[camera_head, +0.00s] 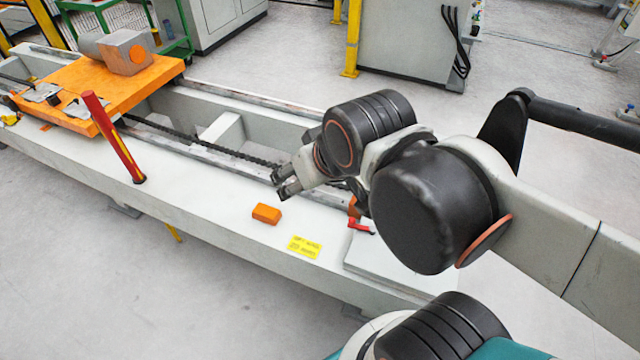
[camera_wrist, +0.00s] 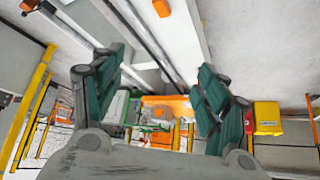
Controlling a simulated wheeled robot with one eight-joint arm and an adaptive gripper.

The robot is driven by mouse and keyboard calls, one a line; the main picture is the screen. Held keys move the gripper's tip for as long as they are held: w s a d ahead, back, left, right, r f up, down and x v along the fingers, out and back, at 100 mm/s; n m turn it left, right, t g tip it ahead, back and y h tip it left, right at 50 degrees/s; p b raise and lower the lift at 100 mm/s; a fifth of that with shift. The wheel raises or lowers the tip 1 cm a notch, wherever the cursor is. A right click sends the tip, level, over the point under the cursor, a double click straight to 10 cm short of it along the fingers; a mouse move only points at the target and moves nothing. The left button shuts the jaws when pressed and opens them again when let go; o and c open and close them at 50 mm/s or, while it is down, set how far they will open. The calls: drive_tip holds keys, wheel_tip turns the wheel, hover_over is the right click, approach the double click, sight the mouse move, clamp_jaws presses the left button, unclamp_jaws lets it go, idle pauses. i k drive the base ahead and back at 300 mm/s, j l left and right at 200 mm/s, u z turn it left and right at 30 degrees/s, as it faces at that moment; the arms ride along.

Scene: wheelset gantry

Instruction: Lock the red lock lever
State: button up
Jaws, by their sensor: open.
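A long red lever (camera_head: 114,138) with a yellow stripe leans from the top of the pale beam at left in the head view, its foot in a dark socket. A small red lever (camera_head: 360,226) lies at the beam's near edge, partly behind my arm. I cannot tell from the picture which one is the lock lever. My gripper (camera_head: 284,180) is above the beam, between the two and apart from both. In the wrist view my gripper (camera_wrist: 160,95) has its green-padded fingers spread with nothing held between them. I cannot make out either red lever clearly there.
An orange block (camera_head: 266,213) and a yellow label (camera_head: 304,247) are on the beam below my gripper. An orange carriage (camera_head: 75,88) sits at far left. A grey cabinet (camera_head: 408,45) and yellow post (camera_head: 352,38) stand behind. The near floor at left is clear.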

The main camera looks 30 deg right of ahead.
sight(372, 230)
drive_tip(key=k+j+z, duration=0.1)
drive_tip(key=j+z, duration=0.25)
drive_tip(key=k+j+z, duration=0.3)
drive_tip(key=j, duration=0.15)
drive_tip(key=i+j, duration=0.05)
drive_tip(key=i, duration=0.05)
